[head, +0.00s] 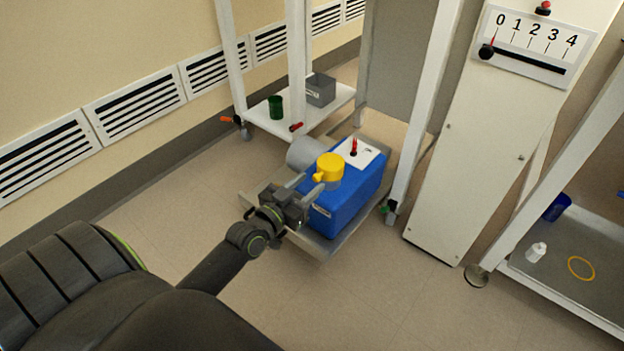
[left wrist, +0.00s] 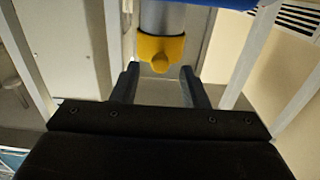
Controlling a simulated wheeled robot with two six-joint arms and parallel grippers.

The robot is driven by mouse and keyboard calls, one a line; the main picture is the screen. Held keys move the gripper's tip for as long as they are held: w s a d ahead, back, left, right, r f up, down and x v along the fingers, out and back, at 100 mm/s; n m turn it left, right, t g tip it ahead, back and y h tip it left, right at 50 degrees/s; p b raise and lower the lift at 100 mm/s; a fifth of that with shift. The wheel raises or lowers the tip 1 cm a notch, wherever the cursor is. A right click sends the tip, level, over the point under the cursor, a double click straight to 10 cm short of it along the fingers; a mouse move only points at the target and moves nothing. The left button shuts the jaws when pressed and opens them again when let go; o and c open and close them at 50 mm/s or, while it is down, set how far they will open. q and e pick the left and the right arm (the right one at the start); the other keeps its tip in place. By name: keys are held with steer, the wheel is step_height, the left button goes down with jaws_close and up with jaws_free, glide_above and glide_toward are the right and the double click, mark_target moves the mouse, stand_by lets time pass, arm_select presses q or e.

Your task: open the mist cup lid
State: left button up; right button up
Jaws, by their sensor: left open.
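The lid looks closed. My left gripper (head: 307,186) is open at the near left side of the lid. Its two fingers (left wrist: 160,72) stand either side of the knob's line, with nothing visibly held. Whether they touch the knob is unclear. My right gripper is not in view.
The machine stands on a low grey platform (head: 322,250), with a white panel and red lever (head: 354,147) on top. A white post (head: 424,110) stands close to its right. Floor in front is clear.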

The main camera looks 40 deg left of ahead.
mark_target(327, 169)
arm_select(q)
steer(key=shift+w+d, duration=0.1)
steer(key=shift+w, duration=1)
jaws_close()
